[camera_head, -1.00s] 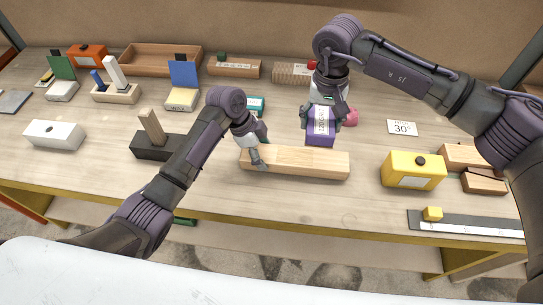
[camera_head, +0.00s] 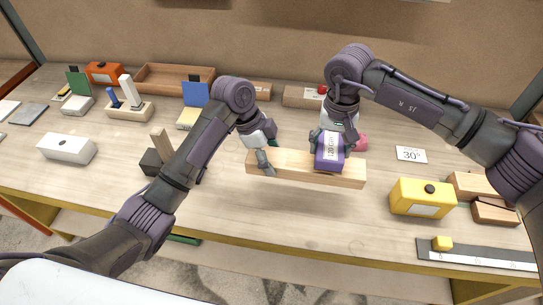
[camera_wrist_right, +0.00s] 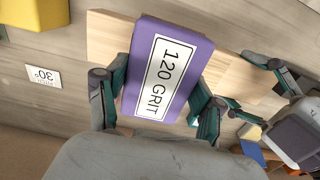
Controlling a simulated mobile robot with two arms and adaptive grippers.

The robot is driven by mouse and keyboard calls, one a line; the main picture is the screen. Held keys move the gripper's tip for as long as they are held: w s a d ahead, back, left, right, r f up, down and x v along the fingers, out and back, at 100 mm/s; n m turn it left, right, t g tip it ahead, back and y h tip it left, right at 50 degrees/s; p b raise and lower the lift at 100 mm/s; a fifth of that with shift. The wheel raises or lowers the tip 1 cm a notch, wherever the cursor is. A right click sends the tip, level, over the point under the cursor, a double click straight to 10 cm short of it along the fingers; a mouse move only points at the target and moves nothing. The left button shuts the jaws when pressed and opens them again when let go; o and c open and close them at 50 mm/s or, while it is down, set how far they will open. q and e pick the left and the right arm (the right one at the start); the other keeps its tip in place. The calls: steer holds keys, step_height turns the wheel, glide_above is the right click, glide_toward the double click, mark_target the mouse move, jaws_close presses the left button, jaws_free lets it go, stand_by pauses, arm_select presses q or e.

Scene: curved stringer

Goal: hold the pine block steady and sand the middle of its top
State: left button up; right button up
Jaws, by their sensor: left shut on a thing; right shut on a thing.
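The pale pine block (camera_head: 290,171) lies lengthwise in the middle of the head view, its right end slightly lower in the picture. I cannot tell whether its underside is clear of the bench. My left gripper (camera_head: 262,158) is shut on its left part, fingers across its sides. My right gripper (camera_head: 331,146) is shut on the purple 120 grit sanding block (camera_head: 328,161), which is over the top of the pine block, right of its middle, and seems to touch it. The right wrist view shows the purple block (camera_wrist_right: 167,70) between both fingers, hiding part of the pine.
A black block with a peg stands left, partly behind my left arm. A pink object (camera_head: 361,142) is behind.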

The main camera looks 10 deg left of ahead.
arm_select(q)
steer(key=shift+f, duration=4.3)
steer(key=shift+f, duration=0.5)
steer(key=o, duration=1.6)
steer(key=c, duration=1.1)
